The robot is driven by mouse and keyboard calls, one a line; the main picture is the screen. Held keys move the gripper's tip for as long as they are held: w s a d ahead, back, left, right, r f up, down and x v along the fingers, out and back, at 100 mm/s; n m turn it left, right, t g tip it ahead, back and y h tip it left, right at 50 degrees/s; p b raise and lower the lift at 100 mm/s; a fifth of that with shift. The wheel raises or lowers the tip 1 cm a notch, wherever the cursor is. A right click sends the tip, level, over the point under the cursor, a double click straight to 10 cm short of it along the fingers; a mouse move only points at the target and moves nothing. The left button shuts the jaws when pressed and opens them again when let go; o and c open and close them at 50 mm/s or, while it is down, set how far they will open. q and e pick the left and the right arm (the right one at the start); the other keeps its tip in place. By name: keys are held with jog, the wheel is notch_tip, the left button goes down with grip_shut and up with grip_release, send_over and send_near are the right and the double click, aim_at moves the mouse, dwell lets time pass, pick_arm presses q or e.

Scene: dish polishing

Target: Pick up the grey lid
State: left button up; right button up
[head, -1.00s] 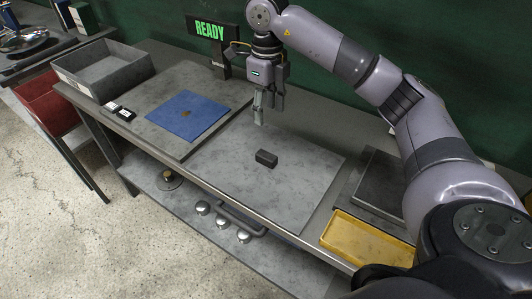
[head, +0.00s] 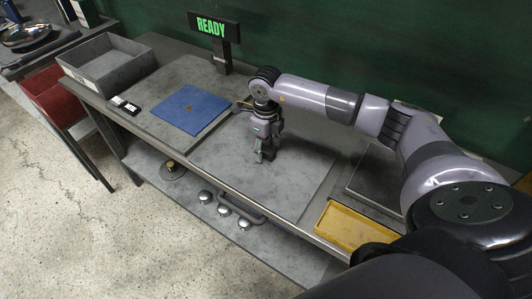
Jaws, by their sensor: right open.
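My right gripper (head: 266,152) is open and points down, low over the grey board (head: 300,185) in the middle of the bench. A small dark grey block lies at its fingertips and is largely hidden by them; I cannot tell whether they touch it. No thing on the bench clearly shows as a grey lid. My left gripper is not in view.
A blue mat (head: 190,109) lies left of the board and a yellow tray (head: 352,229) at the front right. A grey open bin (head: 108,70) stands at the left. A READY sign (head: 212,27) stands behind. Several silver knobs (head: 224,211) show on the lower shelf.

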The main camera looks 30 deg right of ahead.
jog(key=shift+f, duration=0.4)
grip_shut()
dwell(0.4)
jog(key=shift+r, duration=0.1)
